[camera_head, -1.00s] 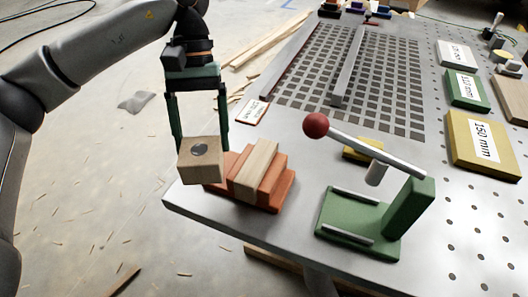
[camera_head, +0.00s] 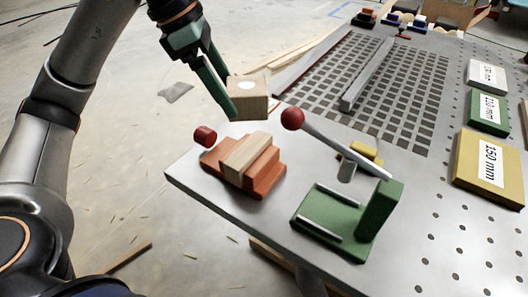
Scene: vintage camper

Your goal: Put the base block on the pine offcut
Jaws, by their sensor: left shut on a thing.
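The pine offcut (camera_head: 245,154) is a pale wooden strip lying between the stepped sides of an orange vise-like holder (camera_head: 266,175) at the table's near left corner. My right gripper is not in view.
A green toggle clamp (camera_head: 335,222) with a red ball handle (camera_head: 292,118) stands just right of the orange holder. A red knob (camera_head: 205,136) sticks out at the holder's left. Behind are a slotted grid (camera_head: 390,95) and labelled gauge blocks (camera_head: 489,165) on the right.

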